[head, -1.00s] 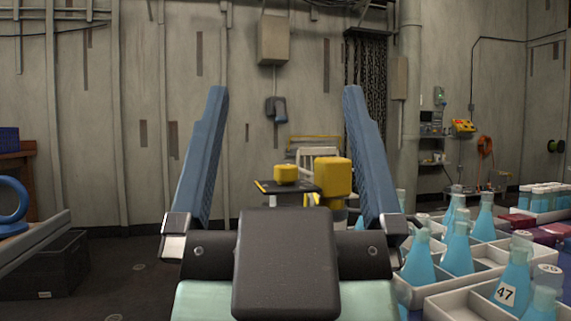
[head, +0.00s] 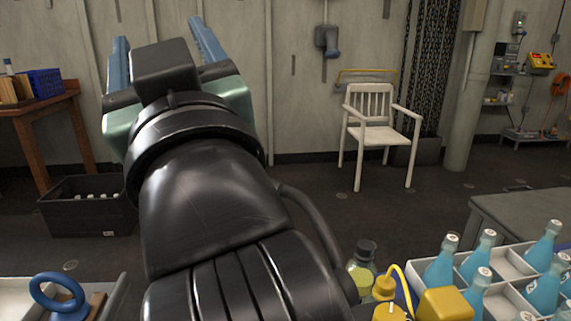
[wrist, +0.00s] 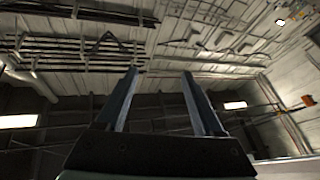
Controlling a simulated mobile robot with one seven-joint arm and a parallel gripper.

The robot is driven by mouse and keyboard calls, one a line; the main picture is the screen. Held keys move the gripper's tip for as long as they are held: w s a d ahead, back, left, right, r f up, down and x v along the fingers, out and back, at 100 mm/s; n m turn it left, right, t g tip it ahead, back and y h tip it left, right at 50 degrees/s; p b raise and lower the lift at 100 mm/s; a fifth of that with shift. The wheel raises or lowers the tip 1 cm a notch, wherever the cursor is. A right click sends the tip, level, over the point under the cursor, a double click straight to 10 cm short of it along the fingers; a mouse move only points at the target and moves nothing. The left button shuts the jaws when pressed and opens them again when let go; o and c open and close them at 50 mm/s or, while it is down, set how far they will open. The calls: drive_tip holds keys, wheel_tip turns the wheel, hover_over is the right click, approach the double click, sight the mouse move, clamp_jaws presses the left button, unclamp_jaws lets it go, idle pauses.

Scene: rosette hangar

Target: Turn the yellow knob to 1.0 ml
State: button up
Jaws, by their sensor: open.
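Yellow parts show at the bottom right of the head view: a blocky yellow piece (head: 445,304), a round yellow piece (head: 390,312) cut by the lower edge, and a thin curved yellow tube (head: 402,283). I cannot tell which of them is the knob, and no scale or 1.0 ml mark is readable. My gripper (head: 160,34) is raised at the upper left, well away from them, with its blue fingers apart. In the wrist view my gripper (wrist: 160,74) is open and empty, pointing at the ceiling and upper wall.
A dark-capped bottle (head: 362,266) stands beside the yellow parts. White compartment trays with blue flasks (head: 440,262) fill the lower right. A blue ring (head: 57,292) is at lower left. A white chair (head: 376,125), wooden table (head: 38,115) and black crate (head: 88,205) stand beyond.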

drive_tip(key=w+a+r+n+g+p, duration=0.1)
drive_tip(key=w+a+n+g+p, duration=0.15)
drive_tip(key=g+p, duration=0.25)
drive_tip(key=g+h+p, duration=0.8)
drive_tip(key=g+p, duration=0.8)
drive_tip(key=p, duration=0.1)
hover_over(391, 315)
wheel_tip(391, 315, down, 11)
wheel_tip(391, 315, down, 12)
drive_tip(key=shift+r+b, duration=0.1)
drive_tip(key=shift+b, duration=0.5)
drive_tip(key=shift+f, duration=0.7)
clamp_jaws()
